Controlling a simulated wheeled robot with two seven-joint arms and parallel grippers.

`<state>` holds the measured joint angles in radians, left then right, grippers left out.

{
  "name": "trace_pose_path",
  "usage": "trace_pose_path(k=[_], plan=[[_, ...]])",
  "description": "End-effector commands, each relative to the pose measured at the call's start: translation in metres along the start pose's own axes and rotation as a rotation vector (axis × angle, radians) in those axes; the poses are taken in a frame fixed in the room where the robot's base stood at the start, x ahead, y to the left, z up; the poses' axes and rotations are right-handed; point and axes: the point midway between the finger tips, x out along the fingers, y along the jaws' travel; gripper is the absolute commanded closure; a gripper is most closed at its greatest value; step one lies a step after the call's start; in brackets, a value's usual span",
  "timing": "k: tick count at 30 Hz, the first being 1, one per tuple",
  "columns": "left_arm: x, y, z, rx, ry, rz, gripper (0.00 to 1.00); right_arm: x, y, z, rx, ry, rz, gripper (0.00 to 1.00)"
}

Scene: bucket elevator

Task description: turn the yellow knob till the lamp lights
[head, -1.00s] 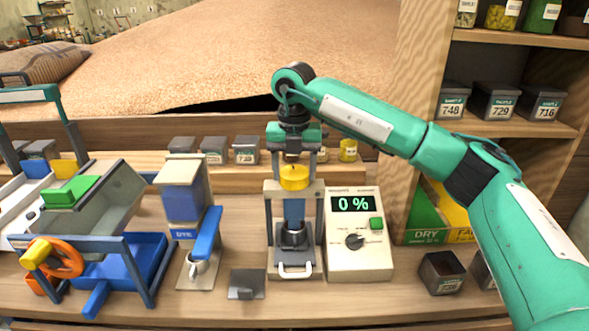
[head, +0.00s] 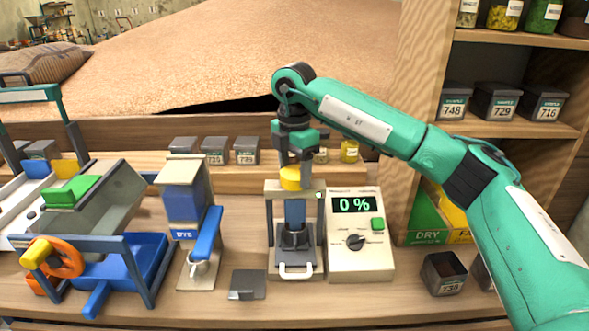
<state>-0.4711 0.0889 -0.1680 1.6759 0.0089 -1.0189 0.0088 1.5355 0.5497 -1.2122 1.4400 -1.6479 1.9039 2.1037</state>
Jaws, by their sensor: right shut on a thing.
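The yellow knob (head: 290,179) sits on top of the small grey press (head: 269,222) in the middle of the bench. My right gripper (head: 297,172) points down from above and is shut on the knob, with one finger visible along the knob's right side. The knob's far side is partly hidden. A small lamp (head: 319,195) at the right end of the press's top bar shows green. My left gripper is not in view.
A meter (head: 360,262) reading 0 % stands just right of the press. A blue dispenser (head: 183,205) and an orange wheel (head: 68,258) with a yellow grip are to the left. Small bins (head: 444,272) stand at the right.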

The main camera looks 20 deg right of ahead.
Motion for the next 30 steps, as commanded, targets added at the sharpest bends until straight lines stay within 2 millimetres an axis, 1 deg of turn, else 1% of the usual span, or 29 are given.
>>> trace_pose_path(k=[1, 6, 12, 28, 29, 30], plan=[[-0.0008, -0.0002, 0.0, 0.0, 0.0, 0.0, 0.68, -0.0027, 0.0008, 0.0011, 0.032, -0.001, 0.006, 0.62], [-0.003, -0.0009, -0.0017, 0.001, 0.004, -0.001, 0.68, -0.0028, 0.001, 0.0011, 0.121, -0.001, 0.006, 0.62], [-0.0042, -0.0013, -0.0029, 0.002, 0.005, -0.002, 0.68, -0.0029, 0.0011, 0.0012, 0.181, -0.001, 0.006, 0.62], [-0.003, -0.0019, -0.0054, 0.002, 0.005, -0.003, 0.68, -0.0031, 0.0012, 0.0014, 0.203, -0.001, 0.006, 0.62], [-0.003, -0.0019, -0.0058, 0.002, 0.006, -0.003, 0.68, -0.0031, 0.0012, 0.0014, 0.203, -0.001, 0.006, 0.35], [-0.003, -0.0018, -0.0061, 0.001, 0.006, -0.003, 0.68, -0.0031, 0.0012, 0.0013, 0.203, -0.001, 0.006, 0.27]])
